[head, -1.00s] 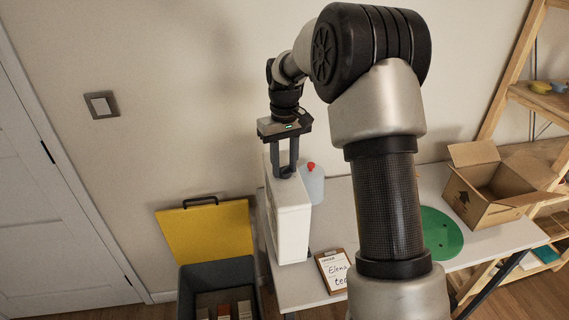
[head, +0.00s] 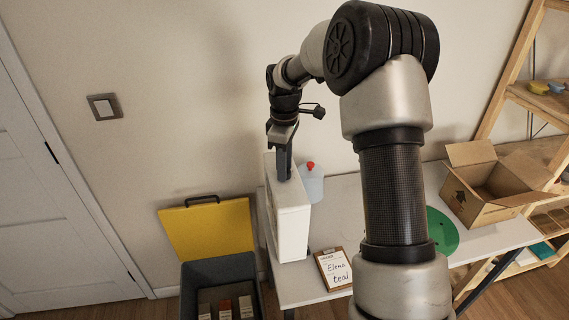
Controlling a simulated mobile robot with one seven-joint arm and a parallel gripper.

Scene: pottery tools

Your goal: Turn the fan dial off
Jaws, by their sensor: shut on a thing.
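A tall white box-shaped unit (head: 293,232), which looks like the fan housing, stands at the left end of the table. My gripper (head: 284,176) points down at its top. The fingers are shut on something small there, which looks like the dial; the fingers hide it. I see the gripper edge-on, so the two fingers overlap in view. The dial's setting cannot be seen.
A clear jug with a red cap (head: 311,182) stands just right of the unit. A clipboard (head: 334,269), a green disc (head: 441,232) and an open carton (head: 487,190) are on the table (head: 385,219). A grey bin with a yellow lid (head: 210,232) stands left.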

